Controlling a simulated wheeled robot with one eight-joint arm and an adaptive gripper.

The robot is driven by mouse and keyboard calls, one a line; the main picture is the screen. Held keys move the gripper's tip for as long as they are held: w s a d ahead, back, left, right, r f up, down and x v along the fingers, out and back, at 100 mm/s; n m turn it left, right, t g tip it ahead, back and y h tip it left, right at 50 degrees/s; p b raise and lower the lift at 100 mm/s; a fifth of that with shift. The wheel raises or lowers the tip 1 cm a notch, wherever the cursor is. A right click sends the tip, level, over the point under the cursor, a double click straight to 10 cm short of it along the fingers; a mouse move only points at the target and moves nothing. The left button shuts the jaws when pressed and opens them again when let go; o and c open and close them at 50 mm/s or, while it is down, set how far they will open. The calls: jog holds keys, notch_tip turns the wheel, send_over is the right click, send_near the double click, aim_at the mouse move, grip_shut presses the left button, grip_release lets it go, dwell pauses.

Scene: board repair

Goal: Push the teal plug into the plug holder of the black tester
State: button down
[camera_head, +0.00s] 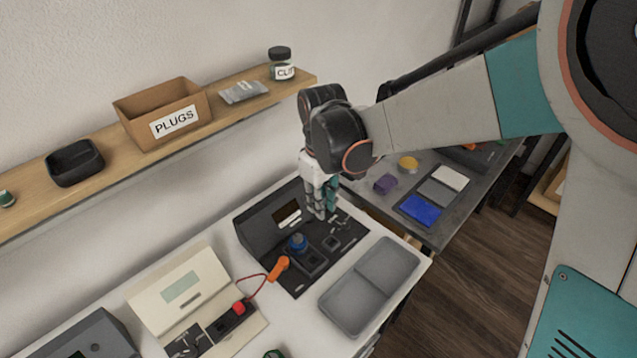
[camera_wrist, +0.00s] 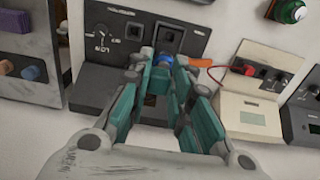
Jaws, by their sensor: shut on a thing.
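The black tester (camera_head: 270,238) stands on the white bench, with a raised back box and a low panel bearing sockets, levers and a blue knob-like part (camera_head: 298,243). My gripper (camera_head: 320,214) points down over the back right part of the tester. In the wrist view my gripper (camera_wrist: 160,70) is shut on a small blue-teal thing (camera_wrist: 158,83), apparently the teal plug, mostly hidden between the teal finger pads. The black tester (camera_wrist: 95,85) lies beyond the fingers, with square sockets on its panel. I cannot tell which opening is the plug holder.
A grey two-part tray (camera_head: 350,302) lies in front of the tester. A cream tester (camera_head: 190,285) with a red-and-orange lead stands left. A shelf (camera_head: 225,110) with a PLUGS box (camera_head: 165,105) runs along the wall. A grey table (camera_head: 440,235) with coloured blocks is right.

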jog(key=w+d, duration=0.3)
jog(key=w, duration=0.2)
jog(key=shift+d, duration=0.3)
jog(key=shift+f, duration=0.1)
dwell(0.3)
jog(key=shift+f+b, duration=5.65)
jog(key=shift+f, duration=2.75)
jog(key=shift+f, duration=1.2)
